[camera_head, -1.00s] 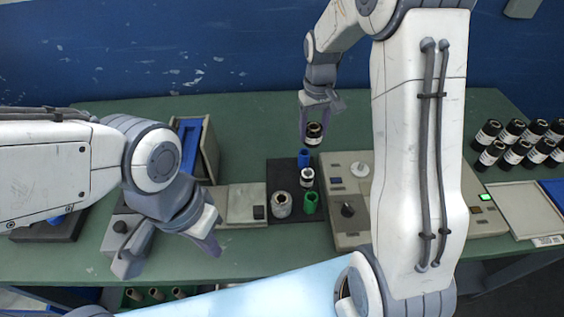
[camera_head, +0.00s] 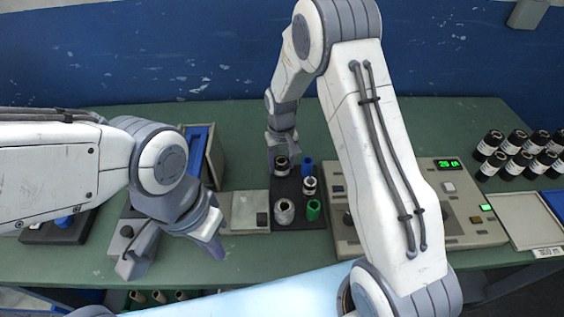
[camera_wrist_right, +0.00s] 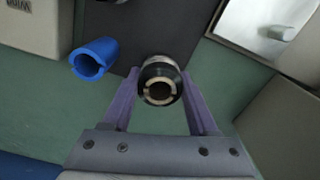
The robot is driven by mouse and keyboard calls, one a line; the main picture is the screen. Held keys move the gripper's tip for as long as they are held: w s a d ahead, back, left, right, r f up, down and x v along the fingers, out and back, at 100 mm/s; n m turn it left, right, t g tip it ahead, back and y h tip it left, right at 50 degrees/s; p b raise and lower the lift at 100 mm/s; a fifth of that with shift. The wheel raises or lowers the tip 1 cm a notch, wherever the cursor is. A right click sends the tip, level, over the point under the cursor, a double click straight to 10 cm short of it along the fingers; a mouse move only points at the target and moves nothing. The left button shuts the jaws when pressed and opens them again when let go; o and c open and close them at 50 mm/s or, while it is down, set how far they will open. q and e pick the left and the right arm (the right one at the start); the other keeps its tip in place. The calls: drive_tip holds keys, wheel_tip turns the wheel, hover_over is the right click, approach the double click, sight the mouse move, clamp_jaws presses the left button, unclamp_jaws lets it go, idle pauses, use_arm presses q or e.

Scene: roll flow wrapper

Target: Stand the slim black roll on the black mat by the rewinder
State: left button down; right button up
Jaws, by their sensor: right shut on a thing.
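My right gripper (camera_head: 282,152) is shut on the slim black roll (camera_head: 281,166), which has a pale label band. In the right wrist view the roll (camera_wrist_right: 160,84) sits between the two fingers with its hollow end facing the camera. The roll is at the far left corner of the black mat (camera_head: 293,182); I cannot tell whether its base touches the mat. A blue roll (camera_head: 306,167) stands just right of it. A second black roll (camera_head: 309,187), a silver roll (camera_head: 284,213) and a green roll (camera_head: 313,211) stand on the mat. My left gripper (camera_head: 170,255) is open and empty.
The rewinder (camera_head: 462,222), a beige machine with a green display, stands right of the mat. Several black rolls (camera_head: 515,150) stand at the far right beside a pale tray (camera_head: 522,220). A box with a blue inside (camera_head: 196,150) is left. The table behind the mat is clear.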

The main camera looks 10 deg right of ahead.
sight(281, 163)
drive_tip(key=shift+f, duration=0.2)
drive_tip(key=o, duration=1.4)
drive_tip(key=shift+r, duration=0.15)
wheel_tip(281, 163, up, 12)
drive_tip(key=b, duration=0.1)
drive_tip(key=s+a+r+n, duration=0.3)
drive_tip(key=s+a+r, duration=0.2)
drive_tip(key=s+a, duration=0.5)
drive_tip(key=s+d+n+y, duration=0.1)
drive_tip(key=s+n, duration=0.2)
drive_tip(key=s, duration=1.7)
drive_tip(key=shift+n, duration=0.3)
